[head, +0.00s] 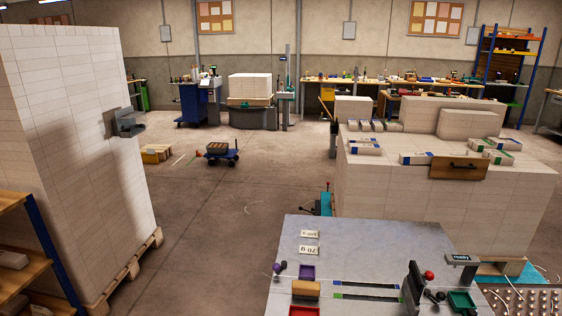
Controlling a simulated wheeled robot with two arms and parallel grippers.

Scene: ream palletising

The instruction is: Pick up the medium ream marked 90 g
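Several loose wrapped reams lie on top of the large pale stack (440,205) at the right. A ream with blue end marks (415,158) lies at its front edge, and another blue-marked ream (364,147) lies behind it to the left. Green-marked reams (498,157) lie at the right of the top. Small grey-ended reams (378,126) stand in a row at the back left. The print on the reams is too small to read, so I cannot tell which is the 90 g one. Neither of my grippers is in view.
A grey worktable (350,235) with number cards (309,250), trays and a dark upright device (412,290) stands in front. A tall pallet stack (70,130) and a wooden shelf (20,275) stand at left.

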